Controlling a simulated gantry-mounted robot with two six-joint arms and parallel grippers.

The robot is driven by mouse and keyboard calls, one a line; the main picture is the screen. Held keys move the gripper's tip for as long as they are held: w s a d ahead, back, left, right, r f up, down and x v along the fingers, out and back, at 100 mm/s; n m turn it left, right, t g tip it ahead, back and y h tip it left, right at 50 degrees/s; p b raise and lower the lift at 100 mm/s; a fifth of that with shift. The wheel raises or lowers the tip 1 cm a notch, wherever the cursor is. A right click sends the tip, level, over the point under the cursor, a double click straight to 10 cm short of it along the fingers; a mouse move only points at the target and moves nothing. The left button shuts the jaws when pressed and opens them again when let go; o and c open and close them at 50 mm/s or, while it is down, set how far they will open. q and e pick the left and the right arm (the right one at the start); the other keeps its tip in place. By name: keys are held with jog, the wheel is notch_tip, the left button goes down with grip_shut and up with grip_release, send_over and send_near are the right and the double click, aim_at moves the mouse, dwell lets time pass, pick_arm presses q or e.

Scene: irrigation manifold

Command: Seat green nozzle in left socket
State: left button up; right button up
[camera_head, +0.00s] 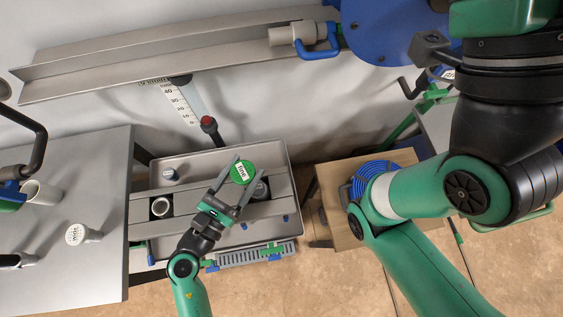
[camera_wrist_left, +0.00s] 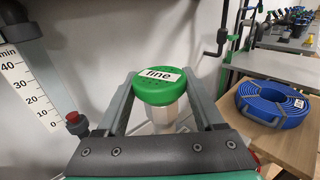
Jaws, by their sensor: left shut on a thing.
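The green nozzle (camera_head: 243,172) has a round green head labelled "fine". In the left wrist view, the nozzle (camera_wrist_left: 160,88) shows a pale white body below its green head, upright between the fingers. My left gripper (camera_head: 236,184) is shut on it, above the right part of the grey manifold (camera_head: 205,200). The left socket (camera_head: 161,207) is a round ring with a dark surround on the manifold's left part, apart from the nozzle. Another round fitting (camera_head: 260,190) is partly hidden beside the nozzle. My right gripper is out of view.
A blue hose coil (camera_head: 372,172) lies on a wooden stand (camera_head: 335,180) at right, near my right arm.

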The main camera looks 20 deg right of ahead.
pick_arm(q)
jog(key=w+a+r+n+t+y+p, duration=0.1)
jog(key=a+n+t+y+p, duration=0.2)
jog(key=a, duration=1)
jog(key=w+a+r+n+t+y+p, duration=0.1)
jog(key=a+n+t+y, duration=0.3)
jog(key=a, duration=0.8)
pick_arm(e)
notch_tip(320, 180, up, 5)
pick_arm(q)
notch_tip(320, 180, down, 4)
jog(key=m+g+y+b, duration=0.1)
jog(key=g+b, duration=0.1)
jog(key=b, duration=0.2)
jog(key=shift+s+f, duration=0.1)
jog(key=shift+s, duration=0.05)
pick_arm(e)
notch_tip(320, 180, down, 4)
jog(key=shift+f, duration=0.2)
pick_arm(q)
jog(key=shift+s+a+f+b, duration=0.1)
jog(key=shift+f+b, duration=0.25)
jog(key=shift+f, duration=0.1)
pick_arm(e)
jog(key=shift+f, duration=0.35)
pick_arm(q)
jog(key=shift+f+b, duration=0.5)
jog(key=shift+f, duration=0.05)
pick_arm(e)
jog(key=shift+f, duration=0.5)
